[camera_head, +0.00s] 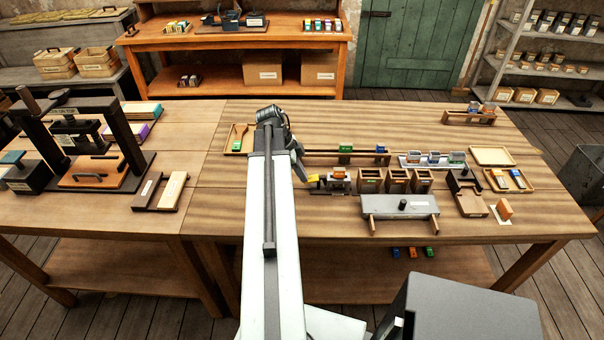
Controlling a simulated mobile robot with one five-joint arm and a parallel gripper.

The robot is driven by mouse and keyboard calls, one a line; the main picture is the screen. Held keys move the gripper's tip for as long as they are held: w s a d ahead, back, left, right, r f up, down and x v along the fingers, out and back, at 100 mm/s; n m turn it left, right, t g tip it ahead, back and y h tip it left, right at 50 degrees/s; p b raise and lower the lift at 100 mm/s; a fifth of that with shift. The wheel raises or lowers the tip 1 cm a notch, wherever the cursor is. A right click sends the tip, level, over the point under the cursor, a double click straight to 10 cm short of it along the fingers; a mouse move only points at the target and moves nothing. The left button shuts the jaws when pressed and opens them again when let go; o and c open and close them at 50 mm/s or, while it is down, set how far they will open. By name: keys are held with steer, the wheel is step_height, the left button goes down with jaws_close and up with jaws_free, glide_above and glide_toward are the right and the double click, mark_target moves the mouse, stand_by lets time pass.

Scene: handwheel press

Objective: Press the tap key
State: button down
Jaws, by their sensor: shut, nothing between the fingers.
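No part is labelled clearly enough for me to be sure which is the tap key. A small yellow piece (313,178) sits at the left end of the row of small dark bins, beside the bin holding a grey block (338,181); it may be the key. My gripper (303,174) is shut and empty, pointing down just left of this piece. It is small and dark here, and I cannot tell whether it touches the yellow piece. My arm hides the table to the left.
A grey plate with a black knob (385,206) stands in front of the bins (397,181). A wooden tray (236,146) is left of my arm. The dark press (75,140) stands on the left table.

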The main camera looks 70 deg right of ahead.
steer(key=w+p+v, duration=0.1)
steer(key=p+v, duration=1.1)
steer(key=v, duration=0.2)
steer(key=shift+a+f, duration=0.15)
steer(key=shift+f, duration=0.15)
